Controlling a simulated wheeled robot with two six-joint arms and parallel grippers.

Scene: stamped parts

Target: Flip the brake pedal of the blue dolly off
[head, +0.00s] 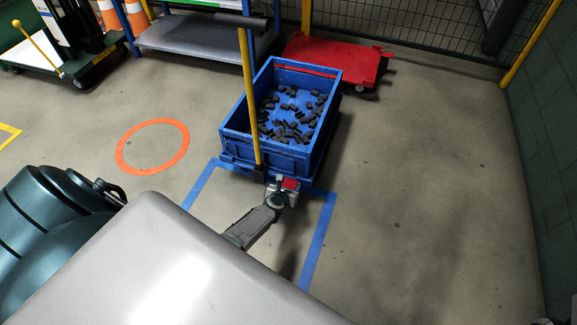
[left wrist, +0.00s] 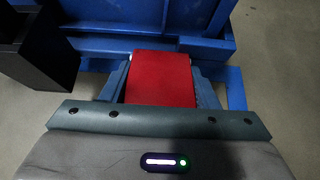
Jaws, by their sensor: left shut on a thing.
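The blue dolly (head: 236,160) stands on the floor under a blue crate. Its brake pedal is a red plate (head: 291,184) at the dolly's near edge, right of the foot of a yellow pole. My left gripper (head: 289,187) is at this pedal, with the arm reaching in from below. In the left wrist view the red pedal (left wrist: 160,78) lies between the two fingers of my left gripper (left wrist: 160,85), which is shut on it. The pedal's tilt is hard to tell. My right gripper is not in view.
The blue crate (head: 228,128) holds several dark parts. The yellow pole (head: 249,95) rises beside the pedal; its black bracket (left wrist: 35,45) is close at the left in the wrist view. A red dolly (head: 340,60) stands behind. The floor to the right is clear.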

